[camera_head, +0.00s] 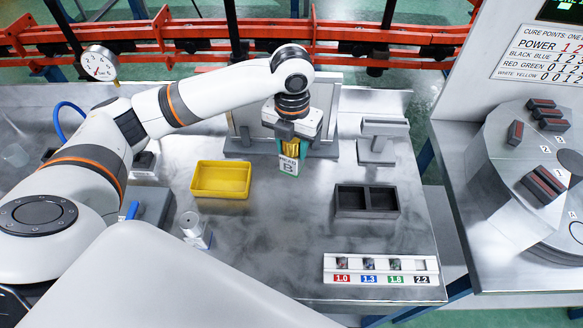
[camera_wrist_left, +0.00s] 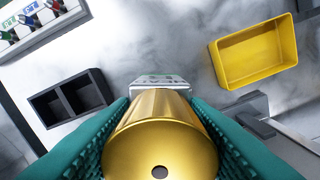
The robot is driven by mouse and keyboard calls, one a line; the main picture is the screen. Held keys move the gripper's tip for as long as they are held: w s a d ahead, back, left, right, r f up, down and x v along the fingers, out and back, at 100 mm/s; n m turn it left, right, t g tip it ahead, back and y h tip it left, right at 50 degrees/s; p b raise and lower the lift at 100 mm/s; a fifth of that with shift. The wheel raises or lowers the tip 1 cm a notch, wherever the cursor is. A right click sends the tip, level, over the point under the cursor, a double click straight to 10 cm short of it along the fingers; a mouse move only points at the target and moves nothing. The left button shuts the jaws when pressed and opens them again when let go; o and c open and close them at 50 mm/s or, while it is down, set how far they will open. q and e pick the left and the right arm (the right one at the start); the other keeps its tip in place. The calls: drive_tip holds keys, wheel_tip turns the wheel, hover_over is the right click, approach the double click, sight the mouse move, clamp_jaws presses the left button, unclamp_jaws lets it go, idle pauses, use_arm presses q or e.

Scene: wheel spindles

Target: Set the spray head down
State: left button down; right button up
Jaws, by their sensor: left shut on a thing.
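The spray head (camera_wrist_left: 160,140) is a gold, brass-like cone with a small dark hole in its face. In the left wrist view it sits between the teal ribbed fingers of my left gripper (camera_head: 289,146), which is shut on it. In the head view only a little of its gold body shows between the fingers, above a white tag (camera_head: 289,166) with a green edge marked "HEAD B". The tag also shows beyond the cone in the left wrist view (camera_wrist_left: 158,82). The gripper is over the steel table, near its back fixture. My right gripper is not in view.
A yellow tray (camera_head: 221,194) stands left of the gripper. A black two-compartment box (camera_head: 367,215) stands to the right. A white rack (camera_head: 380,283) with labelled slots lies at the front right. A grey stand (camera_head: 377,151) is at the back right. The table's middle is clear.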

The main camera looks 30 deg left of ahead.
sight(292, 161)
use_arm(q)
drive_tip(key=shift+f, duration=0.3)
drive_tip(key=f, duration=0.2)
drive_tip(key=f+p, duration=0.1)
drive_tip(key=f, duration=0.1)
drive_tip(key=shift+s+d, duration=0.15)
drive_tip(key=shift+s, duration=0.15)
drive_tip(key=shift+w+f, duration=0.1)
drive_tip(key=shift+f, duration=0.55)
wheel_tip(292, 161, down, 4)
drive_tip(key=shift+r+p, duration=0.2)
drive_tip(key=shift+p, duration=0.1)
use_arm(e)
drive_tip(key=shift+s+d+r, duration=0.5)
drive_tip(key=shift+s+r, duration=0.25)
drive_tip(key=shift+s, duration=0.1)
use_arm(q)
drive_tip(key=shift+f, duration=0.15)
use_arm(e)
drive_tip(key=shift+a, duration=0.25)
use_arm(q)
drive_tip(key=c, duration=0.8)
unclamp_jaws()
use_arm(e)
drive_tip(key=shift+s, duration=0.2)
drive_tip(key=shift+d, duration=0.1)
